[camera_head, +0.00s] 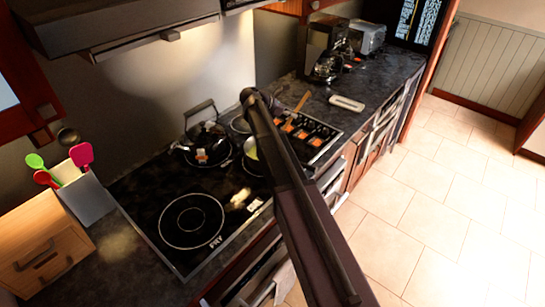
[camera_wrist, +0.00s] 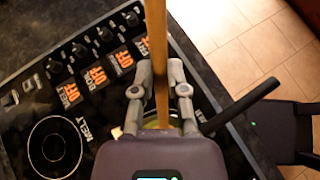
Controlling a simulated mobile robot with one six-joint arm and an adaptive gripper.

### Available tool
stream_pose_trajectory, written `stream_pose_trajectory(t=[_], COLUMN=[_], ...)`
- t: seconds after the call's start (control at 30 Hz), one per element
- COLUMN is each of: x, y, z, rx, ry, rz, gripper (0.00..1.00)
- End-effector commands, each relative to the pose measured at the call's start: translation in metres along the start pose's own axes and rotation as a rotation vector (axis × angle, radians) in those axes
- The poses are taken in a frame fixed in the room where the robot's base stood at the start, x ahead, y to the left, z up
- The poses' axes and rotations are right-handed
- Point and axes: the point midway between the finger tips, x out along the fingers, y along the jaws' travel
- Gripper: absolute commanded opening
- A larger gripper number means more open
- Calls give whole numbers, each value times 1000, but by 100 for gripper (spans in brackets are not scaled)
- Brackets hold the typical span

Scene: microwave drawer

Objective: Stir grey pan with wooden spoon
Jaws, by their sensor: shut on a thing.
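My gripper (camera_wrist: 160,88) is shut on the wooden spoon (camera_wrist: 155,30) in the wrist view, with one finger on each side of its handle. The handle runs up to the top edge of that view. Part of the wooden spoon (camera_head: 299,106) also shows in the head view, beyond my arm. The pan (camera_head: 251,168) is on the stove, mostly hidden behind my arm, with something yellowish inside. In the wrist view a dark pan handle (camera_wrist: 240,104) sticks out to the right of my gripper. The spoon's lower end is hidden, so I cannot tell whether it touches the pan.
The black stove (camera_head: 150,215) has a free burner at the front left. A utensil holder (camera_head: 85,198) and wooden box (camera_head: 40,245) stand at left. A range hood (camera_head: 130,30) hangs above. A coffee maker (camera_head: 325,60) stands farther back.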

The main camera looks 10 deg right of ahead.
Motion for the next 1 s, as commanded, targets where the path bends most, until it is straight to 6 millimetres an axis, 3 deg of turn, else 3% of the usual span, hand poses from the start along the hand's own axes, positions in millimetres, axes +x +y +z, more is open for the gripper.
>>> stream_pose_trajectory(t=[0.5, 1.0], x=[0, 0], y=[0, 0], z=[29, 30], rx=[0, 0], ry=[0, 0], rz=[-1, 0], gripper=[0, 0])
